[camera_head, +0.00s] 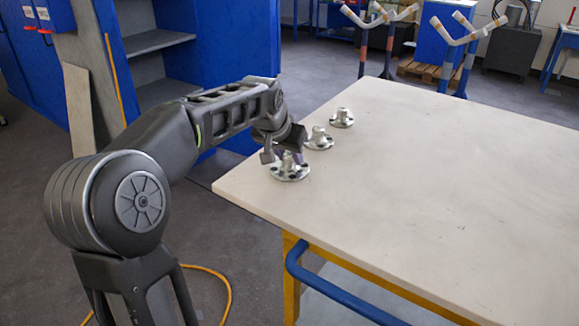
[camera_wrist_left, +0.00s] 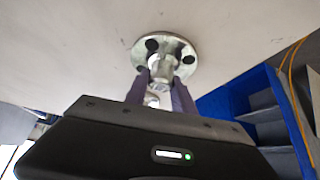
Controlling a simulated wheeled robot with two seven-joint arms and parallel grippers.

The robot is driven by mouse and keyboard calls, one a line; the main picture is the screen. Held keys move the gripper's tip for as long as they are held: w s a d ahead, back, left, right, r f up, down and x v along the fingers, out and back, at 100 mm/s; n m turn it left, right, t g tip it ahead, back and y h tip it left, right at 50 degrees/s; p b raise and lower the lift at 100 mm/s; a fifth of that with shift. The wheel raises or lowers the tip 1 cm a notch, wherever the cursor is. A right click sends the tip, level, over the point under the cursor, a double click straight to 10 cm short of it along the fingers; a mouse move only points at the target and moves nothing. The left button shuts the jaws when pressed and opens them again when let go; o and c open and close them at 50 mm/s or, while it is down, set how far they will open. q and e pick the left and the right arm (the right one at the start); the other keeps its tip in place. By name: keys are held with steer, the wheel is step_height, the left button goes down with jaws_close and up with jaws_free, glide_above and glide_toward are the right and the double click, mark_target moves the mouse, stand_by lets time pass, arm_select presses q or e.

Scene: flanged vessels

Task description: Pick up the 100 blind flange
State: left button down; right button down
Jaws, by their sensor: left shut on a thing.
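Three metal flanges with raised knobs stand in a row near the left corner of the table. The nearest and largest flange (camera_head: 289,172) has my left gripper (camera_head: 279,158) at its knob. In the left wrist view, the fingers of my left gripper (camera_wrist_left: 160,92) are closed on the knob of this flange (camera_wrist_left: 181,55), and its round disc with dark bolt holes shows beyond them. The middle flange (camera_head: 319,141) and the far flange (camera_head: 341,119) stand apart from the gripper. I cannot read a size on any flange. My right gripper is not in view.
The pale table top (camera_head: 430,180) is clear to the right of the flanges. A blue rail (camera_head: 335,291) runs along its near side. A blue cabinet with shelves (camera_head: 160,50) stands at the left. Pipe stands (camera_head: 455,50) are behind the table.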

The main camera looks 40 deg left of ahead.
mark_target(289, 154)
arm_select(q)
steer(key=shift+w+r, duration=0.1)
steer(key=shift+r, duration=0.25)
step_height(289, 154, up, 10)
steer(key=shift+f, duration=0.25)
stand_by(0.9)
